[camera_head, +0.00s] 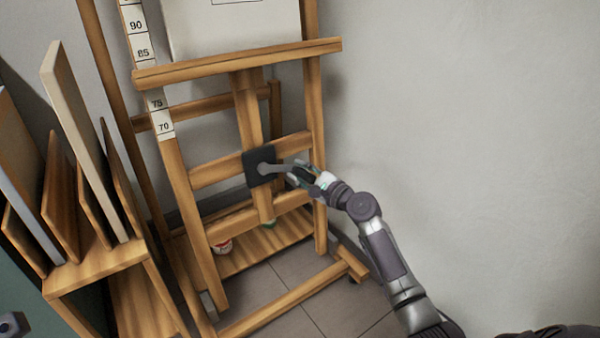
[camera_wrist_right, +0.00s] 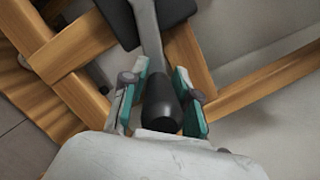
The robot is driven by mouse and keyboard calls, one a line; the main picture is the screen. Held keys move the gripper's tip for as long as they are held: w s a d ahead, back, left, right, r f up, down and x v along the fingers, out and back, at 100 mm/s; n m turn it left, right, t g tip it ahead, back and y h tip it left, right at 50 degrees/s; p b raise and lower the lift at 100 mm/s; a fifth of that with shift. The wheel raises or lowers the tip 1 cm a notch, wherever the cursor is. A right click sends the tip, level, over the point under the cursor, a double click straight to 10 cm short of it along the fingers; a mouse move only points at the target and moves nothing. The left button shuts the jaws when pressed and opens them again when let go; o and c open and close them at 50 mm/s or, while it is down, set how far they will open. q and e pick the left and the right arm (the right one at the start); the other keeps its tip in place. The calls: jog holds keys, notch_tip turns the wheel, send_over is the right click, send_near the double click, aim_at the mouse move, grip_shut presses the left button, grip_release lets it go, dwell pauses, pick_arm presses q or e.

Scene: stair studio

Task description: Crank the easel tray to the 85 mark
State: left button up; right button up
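The wooden easel stands against the wall in the head view. Its tray (camera_head: 240,63) crosses the white scale (camera_head: 143,47) between the 85 mark above it and the 75 mark below it. A dark square plate (camera_head: 259,167) on the lower crossbar carries the grey crank arm (camera_head: 277,168). My right gripper (camera_head: 300,174) is at the crank's outer end. In the right wrist view, the black crank handle (camera_wrist_right: 161,104) lies between its teal-padded fingers, which close on both sides of it.
A pale canvas (camera_head: 235,25) stands on the tray. A wooden rack (camera_head: 100,268) with upright boards is close on the left. Small containers (camera_head: 222,246) sit on the easel's lower shelf (camera_head: 255,250). Bare wall and open space lie to the right.

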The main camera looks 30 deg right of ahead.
grip_shut()
jog(key=shift+a+f, duration=0.1)
jog(key=shift+f, duration=0.05)
